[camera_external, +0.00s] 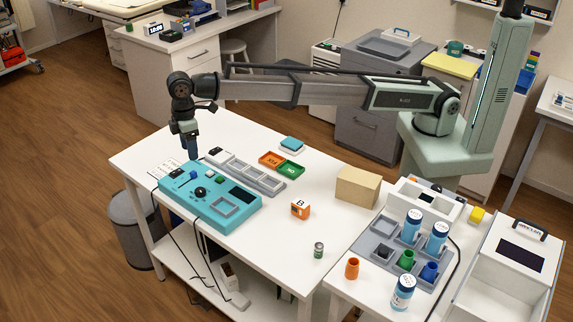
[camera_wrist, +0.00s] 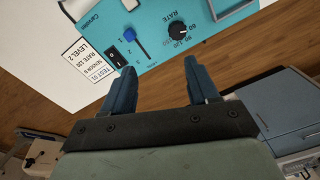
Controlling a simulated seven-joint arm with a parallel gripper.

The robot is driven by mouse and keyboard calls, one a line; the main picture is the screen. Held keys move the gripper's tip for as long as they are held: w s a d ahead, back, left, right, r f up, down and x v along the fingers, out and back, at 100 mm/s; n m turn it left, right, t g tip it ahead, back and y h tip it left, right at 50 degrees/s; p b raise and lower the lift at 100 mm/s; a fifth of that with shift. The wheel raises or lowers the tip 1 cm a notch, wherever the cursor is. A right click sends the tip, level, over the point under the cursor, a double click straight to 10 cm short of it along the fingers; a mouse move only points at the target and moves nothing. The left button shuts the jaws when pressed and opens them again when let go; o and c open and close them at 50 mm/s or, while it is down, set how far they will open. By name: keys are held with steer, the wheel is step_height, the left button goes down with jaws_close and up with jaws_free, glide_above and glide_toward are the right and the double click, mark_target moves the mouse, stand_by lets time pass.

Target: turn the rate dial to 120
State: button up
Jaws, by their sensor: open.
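The turquoise control box (camera_external: 225,215) lies on the white table at its left front. Its black rate dial (camera_wrist: 179,32) sits at the top of the wrist view, with RATE and numbers including 80 and 120 printed around it. The dial also shows as a black knob in the external view (camera_external: 200,192). I cannot make out its exact setting. My gripper (camera_wrist: 159,68) is open and empty, with its two blue fingers apart. In the external view my gripper (camera_external: 190,147) hangs above the box's far left edge, apart from the dial.
A blue lever (camera_wrist: 136,38) and a black switch (camera_wrist: 117,58) sit beside the dial. A printed card (camera_wrist: 88,55) reads RATE 120 and LEVEL 2. A grey compartment tray (camera_external: 250,174) lies behind the box.

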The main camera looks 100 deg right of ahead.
mark_target(200, 190)
steer(key=shift+n, duration=0.3)
steer(key=a+f, duration=0.1)
steer(key=f, duration=0.3)
steer(key=s+a+f, duration=0.1)
steer(key=f, duration=0.3)
steer(key=a+f, duration=0.1)
steer(key=f, duration=0.4)
steer(key=shift+s+a+f, duration=0.1)
steer(key=shift+s+a, duration=0.1)
steer(key=shift+a, duration=0.05)
steer(key=c, duration=1)
